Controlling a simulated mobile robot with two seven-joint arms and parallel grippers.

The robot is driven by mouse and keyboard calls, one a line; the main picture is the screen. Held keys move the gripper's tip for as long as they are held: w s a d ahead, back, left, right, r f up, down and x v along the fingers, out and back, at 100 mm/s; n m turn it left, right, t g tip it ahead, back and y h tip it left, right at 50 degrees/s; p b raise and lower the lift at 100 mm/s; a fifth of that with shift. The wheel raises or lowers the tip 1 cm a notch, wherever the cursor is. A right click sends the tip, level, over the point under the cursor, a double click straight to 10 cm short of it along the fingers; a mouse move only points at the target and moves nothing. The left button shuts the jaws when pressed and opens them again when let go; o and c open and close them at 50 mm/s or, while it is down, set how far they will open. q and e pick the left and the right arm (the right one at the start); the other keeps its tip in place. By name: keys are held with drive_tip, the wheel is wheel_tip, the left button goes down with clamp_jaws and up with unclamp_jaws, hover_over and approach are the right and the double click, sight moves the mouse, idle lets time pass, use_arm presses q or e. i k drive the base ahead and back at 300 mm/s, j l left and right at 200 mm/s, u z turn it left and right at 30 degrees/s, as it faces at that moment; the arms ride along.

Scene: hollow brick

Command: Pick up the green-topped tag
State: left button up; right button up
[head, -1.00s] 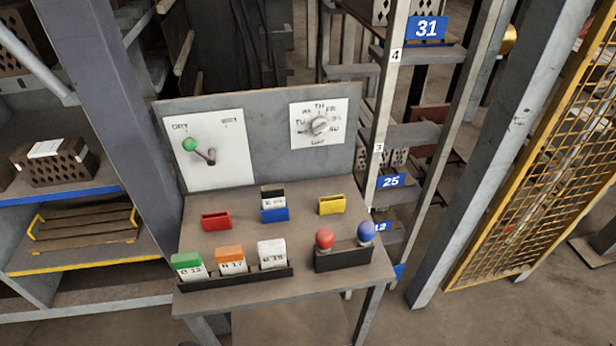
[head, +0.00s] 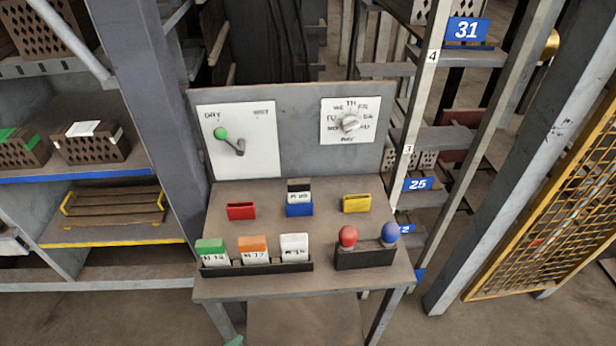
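The green-topped tag (head: 211,251) stands at the left end of a dark rack (head: 257,268) on the front left of the small grey table. Its lower part is white with dark lettering too small to read surely. An orange-topped tag (head: 253,250) and a plain white tag (head: 294,248) stand beside it in the same rack. A black-topped tag (head: 299,191) stands in a blue holder (head: 299,210) farther back.
A red holder (head: 241,211) and a yellow holder (head: 356,203) look empty. A block (head: 366,257) with red and blue knobs stands at the front right. A back panel (head: 290,100) carries a green-knobbed lever and a dial. Shelving posts flank the table.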

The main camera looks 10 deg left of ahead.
sight(213, 252)
drive_tip(key=j+u, duration=0.1)
drive_tip(key=u, duration=0.95)
